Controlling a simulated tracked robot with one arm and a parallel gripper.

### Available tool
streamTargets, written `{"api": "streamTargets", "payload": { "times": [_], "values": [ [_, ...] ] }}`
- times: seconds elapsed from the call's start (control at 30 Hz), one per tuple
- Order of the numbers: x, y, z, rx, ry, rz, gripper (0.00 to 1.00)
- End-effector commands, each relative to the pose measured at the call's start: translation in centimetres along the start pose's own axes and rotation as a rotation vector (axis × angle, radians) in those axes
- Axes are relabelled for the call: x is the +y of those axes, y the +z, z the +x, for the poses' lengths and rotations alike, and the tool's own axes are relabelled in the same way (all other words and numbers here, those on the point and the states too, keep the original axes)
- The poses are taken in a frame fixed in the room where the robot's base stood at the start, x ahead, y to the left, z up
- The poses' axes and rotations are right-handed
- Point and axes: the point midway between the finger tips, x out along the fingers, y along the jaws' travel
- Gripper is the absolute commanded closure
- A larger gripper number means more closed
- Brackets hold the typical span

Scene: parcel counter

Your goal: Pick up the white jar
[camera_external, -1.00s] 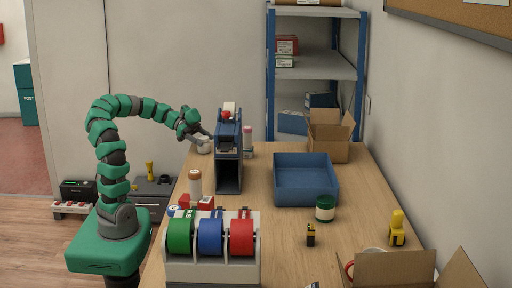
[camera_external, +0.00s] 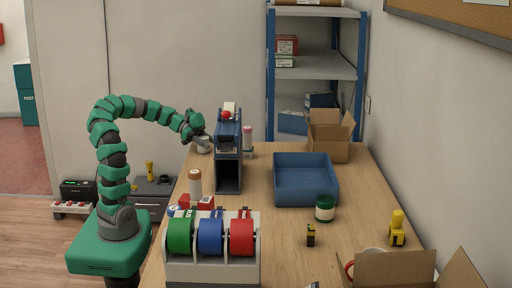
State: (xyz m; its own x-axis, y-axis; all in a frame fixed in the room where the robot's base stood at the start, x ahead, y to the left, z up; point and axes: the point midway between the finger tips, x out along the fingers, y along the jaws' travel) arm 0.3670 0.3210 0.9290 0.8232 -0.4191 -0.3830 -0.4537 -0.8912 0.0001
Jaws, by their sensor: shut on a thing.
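The white jar (camera_external: 203,148) stands at the far left of the wooden counter (camera_external: 270,226), just left of the blue upright dispenser. My gripper (camera_external: 202,138) reaches it from the upper left and is shut on it. The jar is small here, and its upper part is partly hidden by the fingers. I cannot tell whether its base touches the counter.
The blue dispenser (camera_external: 228,150) stands close to the right of the jar. A blue bin (camera_external: 305,196), a green jar (camera_external: 325,209) and an open cardboard box (camera_external: 329,140) are farther right. A tape rack (camera_external: 212,272) with green, blue and red rolls stands in front.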

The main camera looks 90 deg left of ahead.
Motion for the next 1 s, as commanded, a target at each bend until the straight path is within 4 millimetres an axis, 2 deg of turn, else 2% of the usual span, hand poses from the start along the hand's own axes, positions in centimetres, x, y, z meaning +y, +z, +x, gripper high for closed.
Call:
{"api": "streamTargets", "payload": {
  "times": [0.27, 0.5, 0.87, 1.0],
  "values": [
    [0.0, -1.4, -0.6, 0.001, 0.000, 0.002, 0.82],
    [0.1, -3.6, -1.5, 0.002, -0.001, 0.003, 0.82],
    [3.9, -3.0, -3.0, 0.003, 0.000, -0.001, 0.82],
    [5.9, -3.0, -3.9, 0.002, -0.002, 0.001, 0.82]
  ]
}}
